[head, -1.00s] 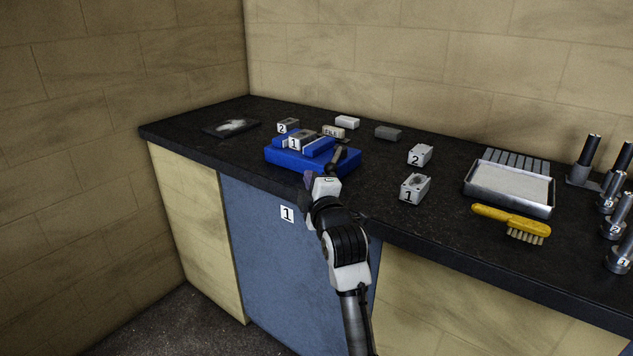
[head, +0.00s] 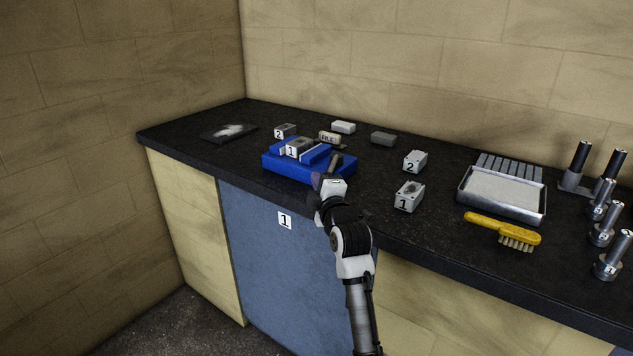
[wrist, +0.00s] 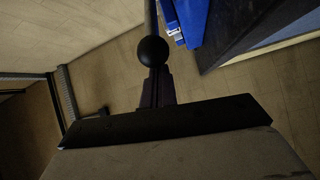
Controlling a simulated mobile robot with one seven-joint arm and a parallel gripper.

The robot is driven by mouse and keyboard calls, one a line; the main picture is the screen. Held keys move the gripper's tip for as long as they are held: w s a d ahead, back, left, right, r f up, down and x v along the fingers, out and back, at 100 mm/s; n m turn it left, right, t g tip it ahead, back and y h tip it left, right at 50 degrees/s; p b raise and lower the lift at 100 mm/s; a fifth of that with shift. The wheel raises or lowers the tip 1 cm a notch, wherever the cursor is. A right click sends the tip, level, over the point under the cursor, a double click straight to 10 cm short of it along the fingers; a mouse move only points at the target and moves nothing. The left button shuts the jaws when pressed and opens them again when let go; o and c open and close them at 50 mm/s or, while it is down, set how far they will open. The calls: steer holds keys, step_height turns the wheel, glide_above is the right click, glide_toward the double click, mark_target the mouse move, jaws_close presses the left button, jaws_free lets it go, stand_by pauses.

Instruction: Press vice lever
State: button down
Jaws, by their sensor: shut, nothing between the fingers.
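The blue vice (head: 284,168) sits on the dark bench near its front edge, with a grey block marked 1 (head: 298,148) in its top. Its dark lever (head: 336,161) rises at the vice's right side, just beyond my gripper. My gripper (head: 318,181) is at the vice's front right corner, shut and empty. In the wrist view the lever's round black knob (wrist: 152,50) lies straight ahead of the shut fingertips (wrist: 157,75). Whether they touch it I cannot tell. Part of the blue vice (wrist: 190,18) shows at the upper edge.
Blocks marked 1 (head: 409,197) and 2 (head: 415,161) stand right of the vice. Further right are a metal tray (head: 503,211), a yellow brush (head: 500,229) and several upright metal tools (head: 606,262). The bench edge (wrist: 245,38) shows right in the wrist view.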

steer(key=shift+d, duration=0.1)
steer(key=d+b, duration=0.6)
steer(key=b, duration=0.1)
steer(key=d+b, duration=0.3)
steer(key=b, duration=0.1)
steer(key=shift+s+d+f, duration=0.2)
steer(key=shift+s+f, duration=0.1)
steer(key=w+d+b, duration=0.1)
steer(key=d, duration=0.1)
steer(key=d+b, duration=0.1)
steer(key=d, duration=0.1)
steer(key=w+d+b, duration=0.1)
steer(key=d+b, duration=0.1)
steer(key=shift+w+d+r, duration=0.2)
steer(key=shift+w+r, duration=0.05)
steer(key=shift+w, duration=0.1)
steer(key=shift+w+d+b, duration=0.5)
steer(key=shift+w+d, duration=0.3)
steer(key=shift+d, duration=0.2)
steer(key=shift+r, duration=0.1)
steer(key=b+v, duration=0.2)
steer(key=v, duration=1.2)
